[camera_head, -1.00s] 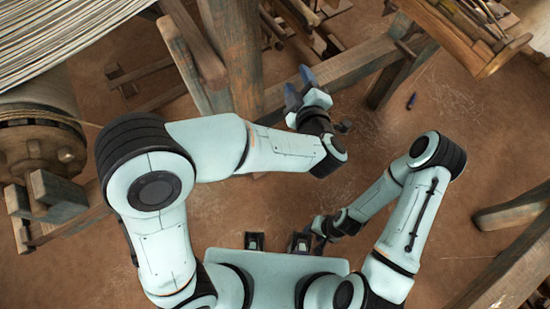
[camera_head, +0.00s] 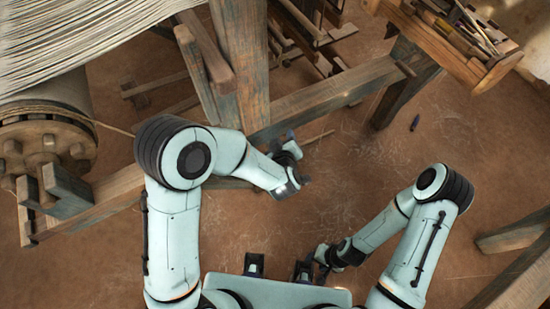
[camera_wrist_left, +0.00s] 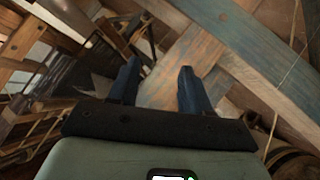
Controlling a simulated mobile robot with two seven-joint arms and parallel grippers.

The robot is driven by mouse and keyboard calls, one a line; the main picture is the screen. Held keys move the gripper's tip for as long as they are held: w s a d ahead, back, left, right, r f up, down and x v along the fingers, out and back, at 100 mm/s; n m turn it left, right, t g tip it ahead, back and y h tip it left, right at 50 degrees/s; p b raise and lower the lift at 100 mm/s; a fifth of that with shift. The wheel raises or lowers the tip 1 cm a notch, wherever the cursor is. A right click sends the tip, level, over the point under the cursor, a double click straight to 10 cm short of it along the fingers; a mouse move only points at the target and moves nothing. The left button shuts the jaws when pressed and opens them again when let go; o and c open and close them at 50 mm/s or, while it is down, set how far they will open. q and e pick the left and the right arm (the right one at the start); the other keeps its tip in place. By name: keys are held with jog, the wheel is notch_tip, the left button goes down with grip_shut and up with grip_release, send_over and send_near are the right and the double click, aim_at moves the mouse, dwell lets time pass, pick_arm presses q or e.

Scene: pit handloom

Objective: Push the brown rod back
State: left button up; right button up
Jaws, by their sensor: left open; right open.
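A thin light-brown rod (camera_head: 318,138) shows in the head view just right of my left gripper, beside the wooden beam; its left end is hidden behind the gripper. My left gripper (camera_head: 290,137) is by the beam. In the left wrist view its two dark-blue fingers (camera_wrist_left: 158,75) are apart, with nothing between them and weathered timbers beyond. I cannot make out the rod for certain there. My right gripper (camera_head: 320,257) is low in the head view, close to my base and far from the rod; its fingers are hard to see.
A heavy wooden beam (camera_head: 330,98) and post (camera_head: 240,60) of the loom stand close to my left arm. A warp roller (camera_head: 45,130) is at left, a wooden tool tray (camera_head: 480,50) at upper right. A small dark object (camera_head: 415,123) lies on open floor.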

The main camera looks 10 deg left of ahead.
pick_arm(q)
notch_tip(320, 180, down, 7)
jog(key=s+a+m+g, duration=0.1)
jog(key=s+a+g, duration=0.1)
jog(key=shift+s+a+r+h, duration=0.15)
jog(key=shift+s+h, duration=0.05)
jog(key=shift+h, duration=0.1)
